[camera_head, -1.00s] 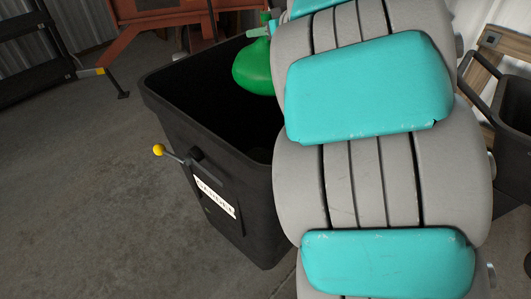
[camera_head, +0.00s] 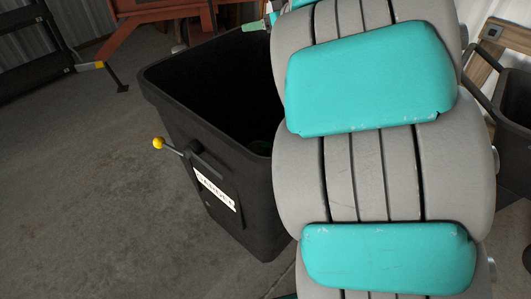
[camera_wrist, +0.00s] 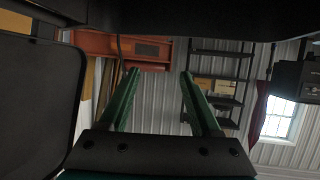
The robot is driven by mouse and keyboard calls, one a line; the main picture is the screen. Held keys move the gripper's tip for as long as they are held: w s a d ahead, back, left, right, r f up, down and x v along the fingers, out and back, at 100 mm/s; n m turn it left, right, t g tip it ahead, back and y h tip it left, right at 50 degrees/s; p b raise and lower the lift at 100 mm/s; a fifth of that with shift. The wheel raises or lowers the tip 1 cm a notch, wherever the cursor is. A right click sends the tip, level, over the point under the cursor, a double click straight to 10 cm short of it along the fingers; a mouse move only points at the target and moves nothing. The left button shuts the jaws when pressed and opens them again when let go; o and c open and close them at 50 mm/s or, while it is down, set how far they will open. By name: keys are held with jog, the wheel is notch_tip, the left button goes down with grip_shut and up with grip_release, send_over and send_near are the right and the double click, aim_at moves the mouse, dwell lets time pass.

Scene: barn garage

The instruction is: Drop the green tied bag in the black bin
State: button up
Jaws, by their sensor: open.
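The black bin (camera_head: 215,185) stands upright on the floor left of my arm, with its open top facing up. It has a white label and a yellow-knobbed lever on its side. In the head view, one green fingertip (camera_head: 254,26) shows above the bin's far rim; the rest is behind my arm.
A second dark bin (camera_head: 515,105) stands at the right edge beside a wooden frame. An orange-red wooden structure (camera_head: 150,22) is behind the black bin. Black shelving (camera_head: 30,45) stands at the far left. The concrete floor at left (camera_head: 80,190) is clear.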

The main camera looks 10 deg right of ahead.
jog(key=v, duration=0.7)
jog(key=shift+s+p, duration=0.2)
jog(key=shift+p, duration=0.25)
jog(key=shift+d+r, duration=0.1)
jog(key=shift+d, duration=0.05)
